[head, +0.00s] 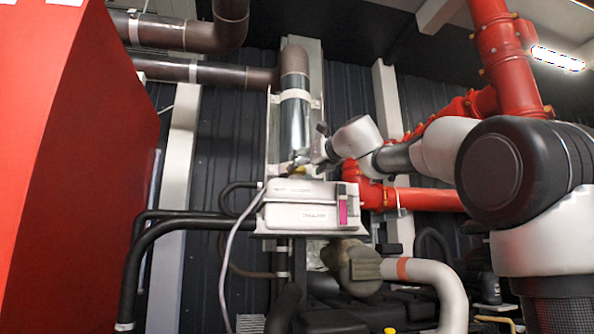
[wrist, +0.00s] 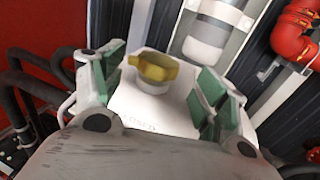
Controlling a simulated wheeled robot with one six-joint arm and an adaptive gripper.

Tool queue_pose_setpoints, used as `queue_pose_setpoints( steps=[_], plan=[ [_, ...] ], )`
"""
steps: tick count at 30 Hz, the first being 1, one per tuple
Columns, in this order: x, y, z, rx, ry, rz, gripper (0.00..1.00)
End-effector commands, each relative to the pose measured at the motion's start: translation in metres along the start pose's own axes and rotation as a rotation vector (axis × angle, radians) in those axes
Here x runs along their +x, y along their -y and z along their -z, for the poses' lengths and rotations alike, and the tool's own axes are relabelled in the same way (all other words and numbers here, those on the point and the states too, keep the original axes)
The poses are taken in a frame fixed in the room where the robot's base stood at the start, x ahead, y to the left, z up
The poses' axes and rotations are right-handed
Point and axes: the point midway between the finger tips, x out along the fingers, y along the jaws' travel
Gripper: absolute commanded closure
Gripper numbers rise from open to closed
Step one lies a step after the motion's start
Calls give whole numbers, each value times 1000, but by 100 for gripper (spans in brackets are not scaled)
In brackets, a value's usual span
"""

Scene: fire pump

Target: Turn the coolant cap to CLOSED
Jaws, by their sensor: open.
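The coolant cap (wrist: 153,68) is a yellow lobed cap on a short white neck, on top of a white tank (wrist: 155,112). In the wrist view it lies between and beyond the two green-padded fingers of my gripper (wrist: 160,95). The gripper is open and I see no contact with the cap. In the head view the white tank (head: 300,214) stands at the middle, with a pink level strip at its right end. My gripper (head: 296,160) is just above its top there, and the cap is mostly hidden. Any markings for the cap's position are unreadable.
Red pipes (head: 425,198) run right of the tank. A grey vertical pipe (head: 294,120) rises behind it. Black hoses (head: 150,225) and a thin grey cable (head: 232,245) lie on its left. A large red panel (head: 70,160) fills the far left.

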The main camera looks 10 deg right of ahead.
Motion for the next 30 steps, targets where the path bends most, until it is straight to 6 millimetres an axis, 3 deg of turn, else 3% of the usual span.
queue_pose_setpoints(
  steps=[10,21,22,27,30],
  plan=[
    [55,0,1,5,0,0,27],
    [64,0,0,6,2,1,27],
    [64,0,0,7,2,1,29],
    [64,0,0,7,2,1,60],
    [64,0,0,7,2,1,73]
  ],
)
